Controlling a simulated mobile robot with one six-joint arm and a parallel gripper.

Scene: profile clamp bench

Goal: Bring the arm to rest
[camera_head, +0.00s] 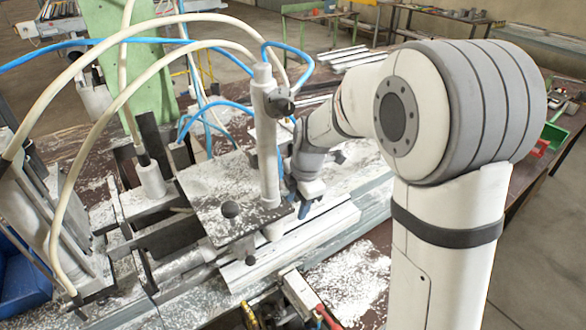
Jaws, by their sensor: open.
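My arm (440,225) rises at the right, bends at a large grey-white joint and reaches left over the clamp bench. My gripper (306,207) is at its end, pointing down, with small dark blue fingertips. It is open, and I see nothing between the fingers. It is just right of the clamp's upright cylinder (264,135) and the speckled metal plate (225,195), above a pale profile (310,232). I cannot tell whether the fingertips touch the profile. The arm's large joint hides part of the bench behind it.
White and blue hoses (110,80) arch over the clamp at the left. A green upright plate (130,65) stands behind. White chips (350,280) cover the bench. Several pale profiles (345,57) lie at the back. Green (553,136) and red (540,148) bins sit at the right edge.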

